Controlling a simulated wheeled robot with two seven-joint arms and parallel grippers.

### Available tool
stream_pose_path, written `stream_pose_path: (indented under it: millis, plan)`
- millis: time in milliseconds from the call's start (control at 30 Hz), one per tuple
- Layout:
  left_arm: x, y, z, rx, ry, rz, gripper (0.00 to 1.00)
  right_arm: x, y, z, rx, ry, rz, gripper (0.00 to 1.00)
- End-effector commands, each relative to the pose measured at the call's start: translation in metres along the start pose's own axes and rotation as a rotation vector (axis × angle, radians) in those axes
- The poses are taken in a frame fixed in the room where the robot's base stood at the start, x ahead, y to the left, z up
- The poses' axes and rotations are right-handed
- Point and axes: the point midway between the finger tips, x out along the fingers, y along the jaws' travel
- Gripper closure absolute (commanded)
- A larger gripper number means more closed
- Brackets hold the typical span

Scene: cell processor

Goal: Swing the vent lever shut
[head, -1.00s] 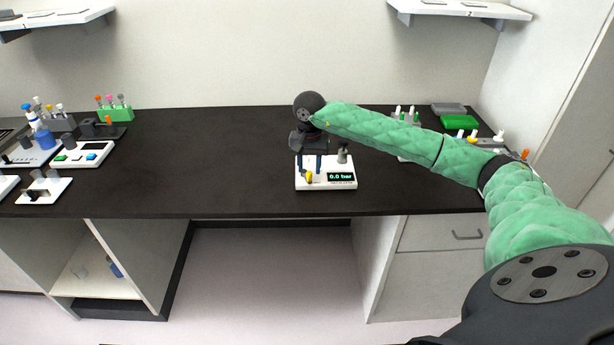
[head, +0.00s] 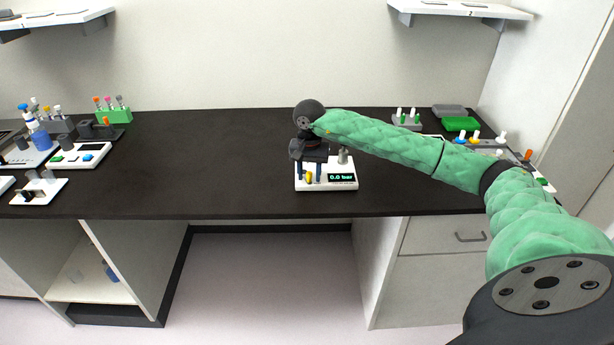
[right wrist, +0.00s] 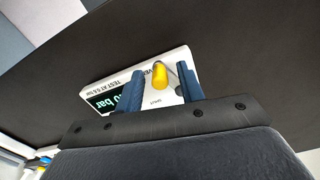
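The cell processor (head: 340,186) is a small white box on the dark bench, with a display reading 0.0 bar and a grey cylindrical part at its back right. Its vent lever has a yellow tip (head: 309,178), at the front left of the box. In the right wrist view the yellow lever (right wrist: 160,75) stands between the two blue fingers. My right gripper (head: 308,174) points down over the left part of the box. Its fingers (right wrist: 162,88) are apart, with gaps on both sides of the lever. My left gripper is not in view.
A green rack (head: 114,115) with capped tubes and several white devices stand at the bench's left. A grey tube rack (head: 407,121) and a green box (head: 461,124) stand at the right, partly behind my arm. The bench left of the box is clear.

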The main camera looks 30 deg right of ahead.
Motion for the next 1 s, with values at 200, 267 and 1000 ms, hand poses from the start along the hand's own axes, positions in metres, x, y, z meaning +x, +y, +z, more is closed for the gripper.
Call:
stream_pose_path:
  millis: [200, 267, 1000]
  plan:
    - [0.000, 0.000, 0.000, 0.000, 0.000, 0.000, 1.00, 0.000, 0.000, 0.000, 0.000, 0.000, 0.000, 0.78]
    - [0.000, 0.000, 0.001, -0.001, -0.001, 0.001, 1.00, 0.000, 0.000, 0.000, 0.000, 0.000, 0.000, 0.89]
    - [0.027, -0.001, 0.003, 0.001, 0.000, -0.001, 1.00, 0.002, 0.007, -0.006, -0.180, 0.002, 0.000, 1.00]
